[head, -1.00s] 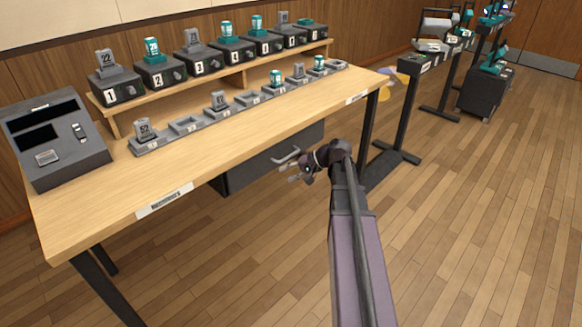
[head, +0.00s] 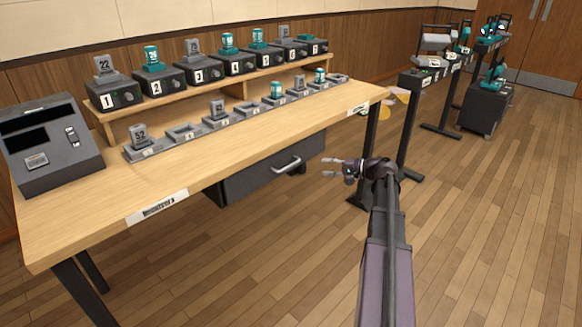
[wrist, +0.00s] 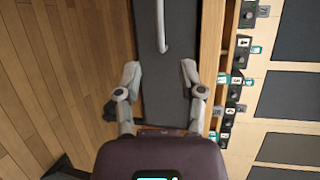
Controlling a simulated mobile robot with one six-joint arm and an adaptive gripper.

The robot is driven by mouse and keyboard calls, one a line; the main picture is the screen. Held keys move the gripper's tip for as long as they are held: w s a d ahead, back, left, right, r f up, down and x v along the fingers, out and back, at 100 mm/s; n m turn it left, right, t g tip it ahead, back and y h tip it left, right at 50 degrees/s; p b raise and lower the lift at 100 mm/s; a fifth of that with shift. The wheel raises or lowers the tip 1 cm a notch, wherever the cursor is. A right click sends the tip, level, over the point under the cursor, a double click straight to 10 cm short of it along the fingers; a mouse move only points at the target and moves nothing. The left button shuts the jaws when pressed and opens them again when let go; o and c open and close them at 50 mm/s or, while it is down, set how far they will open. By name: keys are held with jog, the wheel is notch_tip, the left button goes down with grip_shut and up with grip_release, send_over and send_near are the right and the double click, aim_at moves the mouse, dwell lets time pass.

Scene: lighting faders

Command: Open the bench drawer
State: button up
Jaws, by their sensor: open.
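The bench drawer (head: 245,178) is a dark grey box under the wooden bench top and looks shut. Its pale bar handle (head: 287,164) stands out from the drawer front. My gripper (head: 329,168) is open and empty, to the right of the handle and apart from it in the head view. In the wrist view the open fingers of my gripper (wrist: 160,73) point towards the handle (wrist: 162,30), which lies beyond the fingertips, partly cut off by the top edge. The dark drawer front (wrist: 178,40) lies behind it.
The wooden bench (head: 95,225) carries a grey console (head: 48,145), a row of numbered dark units (head: 160,80) on a shelf, and a row of grey holders (head: 185,132). A dark stand (head: 408,120) is beyond my arm. The floor in front is clear.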

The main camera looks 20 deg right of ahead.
aim_at(291, 165)
jog(key=shift+w, duration=0.1)
jog(key=b+x, duration=0.2)
jog(key=x, duration=1.1)
jog(key=shift+w+a+f+b, duration=0.1)
jog(key=shift+w+a+b, duration=0.15)
jog(key=shift+b, duration=0.05)
grip_shut()
